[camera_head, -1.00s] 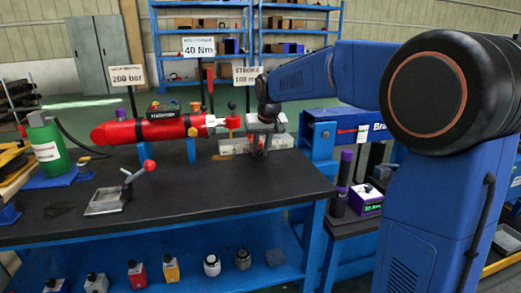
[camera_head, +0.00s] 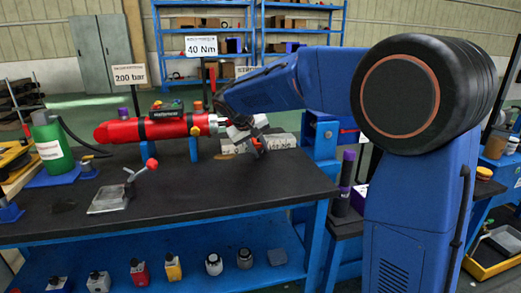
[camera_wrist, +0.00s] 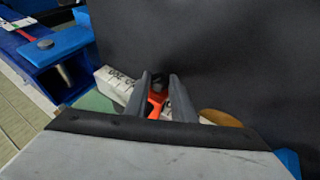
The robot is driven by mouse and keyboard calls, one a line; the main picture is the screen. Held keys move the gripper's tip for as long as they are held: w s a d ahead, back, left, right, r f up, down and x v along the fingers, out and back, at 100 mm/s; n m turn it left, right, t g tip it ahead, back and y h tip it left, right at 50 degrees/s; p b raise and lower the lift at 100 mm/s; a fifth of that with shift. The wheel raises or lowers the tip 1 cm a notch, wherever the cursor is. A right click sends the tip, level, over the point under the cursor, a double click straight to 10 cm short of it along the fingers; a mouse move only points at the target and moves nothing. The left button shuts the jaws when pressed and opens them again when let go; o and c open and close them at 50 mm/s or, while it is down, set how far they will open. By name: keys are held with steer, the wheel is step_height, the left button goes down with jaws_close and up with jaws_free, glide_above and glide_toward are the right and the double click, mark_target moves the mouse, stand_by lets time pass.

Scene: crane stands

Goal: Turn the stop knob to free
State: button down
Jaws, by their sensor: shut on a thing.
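The red hydraulic cylinder (camera_head: 155,130) lies across blue supports on the dark bench, its silver rod end pointing right. My gripper (camera_head: 258,146) is just right of the rod end, tilted, in front of a pale block. In the wrist view my gripper (camera_wrist: 166,90) has its two grey fingers on either side of an orange-red piece with a dark round end, which I take as the stop knob (camera_wrist: 156,104). A bit of red also shows at the fingers in the head view. The fingers and wrist hide most of the knob, so its pointing direction cannot be read.
A pale lettered block (camera_wrist: 112,84) lies close beside the fingers. Signs reading 200 bar (camera_head: 129,75) and 40 Nm (camera_head: 201,45) stand behind the cylinder. A red-balled lever (camera_head: 140,172) and a green bottle (camera_head: 50,148) are at left.

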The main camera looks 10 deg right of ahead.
stand_by(0.5)
steer(key=c, duration=1.5)
jaws_free()
